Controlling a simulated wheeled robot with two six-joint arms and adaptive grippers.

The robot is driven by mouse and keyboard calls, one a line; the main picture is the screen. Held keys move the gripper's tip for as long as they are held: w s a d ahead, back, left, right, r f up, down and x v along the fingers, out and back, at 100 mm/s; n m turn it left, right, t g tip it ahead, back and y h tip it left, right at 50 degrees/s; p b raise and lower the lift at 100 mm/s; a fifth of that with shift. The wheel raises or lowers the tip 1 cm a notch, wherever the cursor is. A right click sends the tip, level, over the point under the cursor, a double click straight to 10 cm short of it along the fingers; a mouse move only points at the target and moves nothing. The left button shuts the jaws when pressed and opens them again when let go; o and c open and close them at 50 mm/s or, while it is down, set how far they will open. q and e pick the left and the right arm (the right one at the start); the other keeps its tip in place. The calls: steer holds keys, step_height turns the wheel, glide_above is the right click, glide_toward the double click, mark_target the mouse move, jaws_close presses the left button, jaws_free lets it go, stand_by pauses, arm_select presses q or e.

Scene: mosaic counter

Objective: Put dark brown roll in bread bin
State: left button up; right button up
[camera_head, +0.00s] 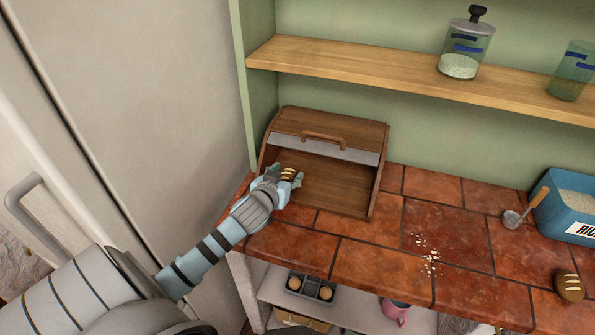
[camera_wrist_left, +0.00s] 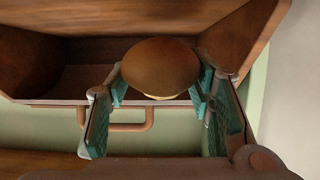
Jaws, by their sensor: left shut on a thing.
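My left gripper (camera_head: 283,179) reaches into the front of the open wooden bread bin (camera_head: 375,203). I cannot tell whether the roll touches the bin floor. A second brown roll (camera_head: 570,285) with pale slashes lies at the right of the counter. My right gripper is not in view.
The bin's lid (camera_head: 325,134) is rolled up. Crumbs (camera_head: 428,254) lie mid-counter. A metal scoop (camera_head: 514,217) leans by a blue rice container (camera_head: 568,208) at right. A wooden shelf (camera_head: 400,80) with jars runs above. A fridge (camera_head: 140,90) stands at left.

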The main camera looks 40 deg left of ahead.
mark_target(294, 171)
arm_select(q)
steer(key=w, duration=0.2)
steer(key=w+a, duration=0.1)
steer(key=w, duration=0.1)
steer(key=w+a+f, duration=0.1)
steer(key=w, duration=0.1)
steer(key=shift+w, duration=0.25)
step_height(294, 171, down, 3)
steer(key=shift+r+b, duration=0.2)
steer(key=shift+b, duration=0.25)
steer(key=shift+s+f, duration=0.15)
steer(key=shift+s, duration=0.1)
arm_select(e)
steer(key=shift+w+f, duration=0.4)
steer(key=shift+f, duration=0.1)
arm_select(q)
steer(key=o, duration=1.2)
steer(key=shift+c, duration=0.2)
steer(key=p+v, duration=0.2)
steer(key=v, duration=1)
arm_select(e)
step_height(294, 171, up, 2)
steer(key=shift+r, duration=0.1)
